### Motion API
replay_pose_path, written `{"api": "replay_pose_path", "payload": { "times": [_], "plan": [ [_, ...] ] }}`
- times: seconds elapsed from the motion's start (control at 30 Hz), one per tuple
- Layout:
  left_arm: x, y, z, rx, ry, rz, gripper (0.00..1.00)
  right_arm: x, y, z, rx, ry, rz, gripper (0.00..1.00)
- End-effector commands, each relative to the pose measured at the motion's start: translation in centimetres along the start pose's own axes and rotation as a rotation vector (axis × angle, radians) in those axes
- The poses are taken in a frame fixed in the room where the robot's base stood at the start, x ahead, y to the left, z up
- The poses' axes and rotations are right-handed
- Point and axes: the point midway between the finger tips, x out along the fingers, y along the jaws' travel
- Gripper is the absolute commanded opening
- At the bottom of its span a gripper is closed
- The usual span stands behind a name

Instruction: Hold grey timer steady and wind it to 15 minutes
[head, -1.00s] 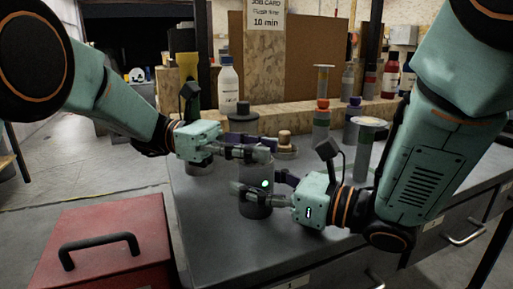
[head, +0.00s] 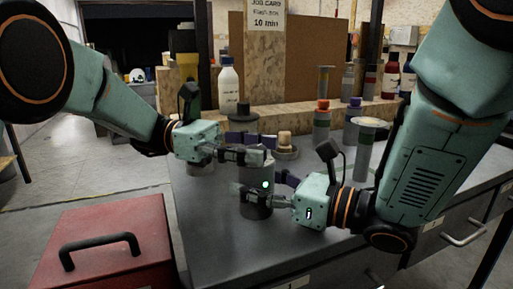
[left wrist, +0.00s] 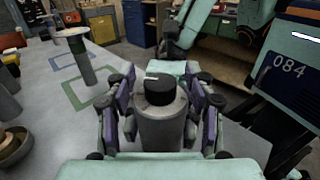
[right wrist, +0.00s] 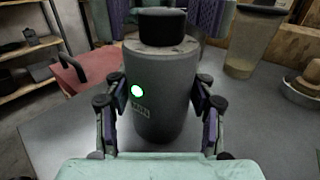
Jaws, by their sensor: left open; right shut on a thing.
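The grey timer (head: 257,209) stands upright on the bench, an upright cylinder with a lit green lamp and a small label in the right wrist view (right wrist: 155,85). Its black knob (left wrist: 160,90) is on top. My right gripper (head: 245,193) is shut on the timer's body, one finger on each side. My left gripper (head: 262,149) is open at the top of the timer. In the left wrist view its fingers stand on both sides of the knob, with gaps. The knob's setting cannot be read. A job card (head: 265,14) behind reads 10 min.
A red toolbox (head: 98,258) sits at the front left. Behind the grippers stand a white bottle (head: 228,88), a dish with a wooden knob (head: 284,152) and several cylinders, one with a pale top (head: 365,150). The bench front is clear.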

Motion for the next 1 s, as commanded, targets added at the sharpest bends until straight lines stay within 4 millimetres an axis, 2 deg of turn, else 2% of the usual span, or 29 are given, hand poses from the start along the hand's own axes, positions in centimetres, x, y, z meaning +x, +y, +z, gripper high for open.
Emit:
{"api": "replay_pose_path", "payload": {
  "times": [0.5,0.7,1.0],
  "plan": [
    [-9.6,0.0,0.0,0.002,-0.001,0.004,0.54,0.0,0.0,0.0,0.000,0.001,0.000,0.19],
    [-11.3,0.0,0.0,0.001,0.000,0.002,0.54,0.0,0.0,0.0,0.000,0.001,0.000,0.19],
    [-11.7,0.0,0.0,0.001,0.000,0.001,0.54,0.0,0.0,0.0,0.000,0.001,0.000,0.19]
  ]
}}
